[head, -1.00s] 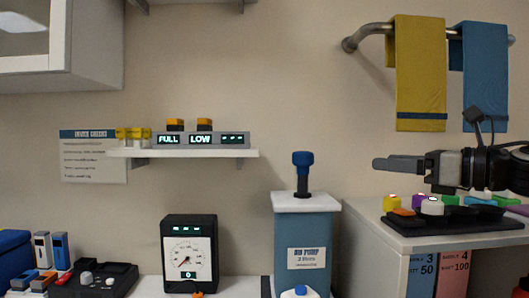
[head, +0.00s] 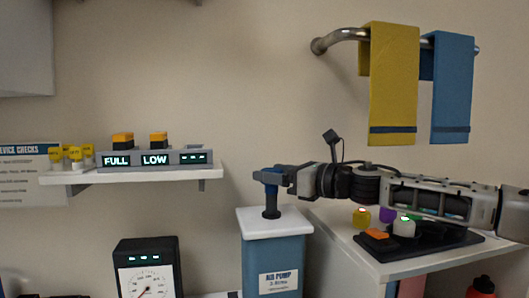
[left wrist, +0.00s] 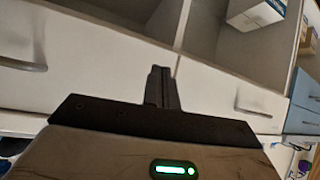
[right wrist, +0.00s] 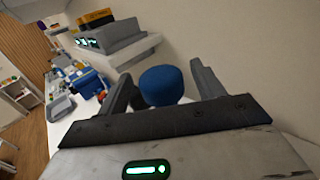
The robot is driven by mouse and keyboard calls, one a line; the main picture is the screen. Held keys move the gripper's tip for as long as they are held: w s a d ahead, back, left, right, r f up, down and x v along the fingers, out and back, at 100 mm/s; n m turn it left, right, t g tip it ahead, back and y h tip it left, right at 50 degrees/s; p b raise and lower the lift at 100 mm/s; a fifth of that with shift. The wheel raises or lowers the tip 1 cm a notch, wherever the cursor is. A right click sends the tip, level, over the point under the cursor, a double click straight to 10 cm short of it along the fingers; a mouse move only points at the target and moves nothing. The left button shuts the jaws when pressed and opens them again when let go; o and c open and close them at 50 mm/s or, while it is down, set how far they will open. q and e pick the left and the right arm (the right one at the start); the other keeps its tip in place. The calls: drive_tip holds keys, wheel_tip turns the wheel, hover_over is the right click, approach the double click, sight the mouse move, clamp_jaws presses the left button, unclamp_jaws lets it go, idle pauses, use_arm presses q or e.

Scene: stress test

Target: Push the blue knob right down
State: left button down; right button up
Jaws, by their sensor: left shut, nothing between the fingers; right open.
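The stem stands up well clear of the top. My right gripper (head: 264,173) is at the knob, partly covering it in the head view. In the right wrist view the knob (right wrist: 161,86) shows between the fingers of my right gripper (right wrist: 158,74), which is open. Whether a finger touches the knob cannot be told. My left gripper (left wrist: 160,82) is shut and empty in the left wrist view, in front of white drawers.
A shelf (head: 140,183) with lit displays is on the wall at left, above a dial gauge (head: 148,272). A side cabinet (head: 365,262) with coloured knobs on a black base lies under my right arm. Towels (head: 393,85) hang on a rail at upper right.

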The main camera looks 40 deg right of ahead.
sight(265, 168)
drive_tip(key=shift+w+a+r+p, duration=0.1)
drive_tip(key=shift+w+r+p, duration=0.05)
drive_tip(key=shift+w+p, duration=0.35)
drive_tip(key=shift+w+a+r+p, duration=0.15)
drive_tip(key=shift+w+p, duration=0.2)
drive_tip(key=shift+p, duration=0.2)
use_arm(q)
drive_tip(key=shift+s+a+r+p, duration=0.2)
drive_tip(key=shift+r+p, duration=0.1)
drive_tip(key=shift+r, duration=0.2)
drive_tip(key=shift+s+a+r+p, duration=0.15)
drive_tip(key=shift+r+p, duration=0.15)
drive_tip(key=shift+r, duration=0.2)
use_arm(e)
drive_tip(key=shift+w+a+f, duration=0.15)
drive_tip(key=shift+w+f, duration=0.15)
drive_tip(key=shift+w, duration=0.3)
use_arm(q)
drive_tip(key=shift+w, duration=0.15)
